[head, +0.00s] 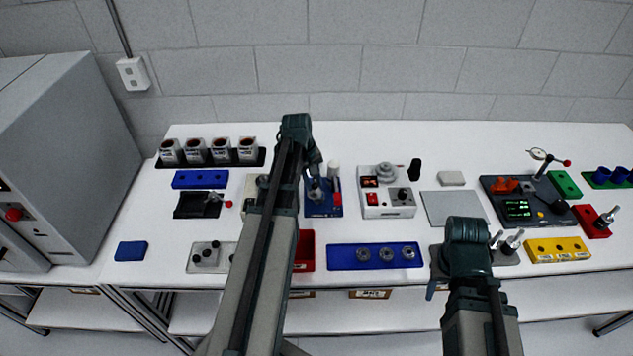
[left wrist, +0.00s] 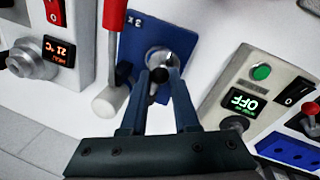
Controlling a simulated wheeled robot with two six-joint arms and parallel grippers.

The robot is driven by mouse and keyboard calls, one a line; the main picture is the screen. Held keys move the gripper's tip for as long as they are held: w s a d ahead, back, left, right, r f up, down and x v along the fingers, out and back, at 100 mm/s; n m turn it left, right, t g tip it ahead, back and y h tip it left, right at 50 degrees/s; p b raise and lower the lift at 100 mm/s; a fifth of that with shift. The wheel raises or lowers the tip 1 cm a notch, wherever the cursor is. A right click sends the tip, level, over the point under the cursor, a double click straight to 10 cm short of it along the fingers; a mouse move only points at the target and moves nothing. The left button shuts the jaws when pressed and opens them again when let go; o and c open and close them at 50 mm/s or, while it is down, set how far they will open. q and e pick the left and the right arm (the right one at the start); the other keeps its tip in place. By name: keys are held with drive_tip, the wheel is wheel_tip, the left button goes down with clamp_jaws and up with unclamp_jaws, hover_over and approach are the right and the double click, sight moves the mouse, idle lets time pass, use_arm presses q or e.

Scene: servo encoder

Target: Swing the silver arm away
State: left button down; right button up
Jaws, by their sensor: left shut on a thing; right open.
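A blue base plate (left wrist: 160,30) carries a round silver hub with a short dark-tipped post (left wrist: 158,70).
A red bin (head: 304,251) and a blue tray with rings (head: 345,258) lie in front. A grey mat (head: 453,209) is bare.

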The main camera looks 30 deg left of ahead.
use_arm(q)
drive_tip(key=a+m, duration=0.2)
drive_tip(key=m, duration=0.1)
drive_tip(key=shift+s+a+m+g+h, duration=0.2)
drive_tip(key=shift+m+g+h, duration=0.1)
drive_tip(key=shift+w+a+m+g, duration=0.3)
drive_tip(key=shift+a+m, duration=0.5)
drive_tip(key=shift+m, duration=0.75)
drive_tip(key=shift+w+a+m+g, duration=0.25)
drive_tip(key=shift+a+m, duration=0.5)
drive_tip(key=shift+m, duration=0.75)
drive_tip(key=shift+w+a+m+g, duration=0.3)
drive_tip(key=shift+a+m, duration=0.5)
drive_tip(key=shift+m, duration=0.75)
drive_tip(key=c, duration=0.7)
unclamp_jaws()
drive_tip(key=shift+o, duration=0.2)
drive_tip(key=shift+r, duration=0.1)
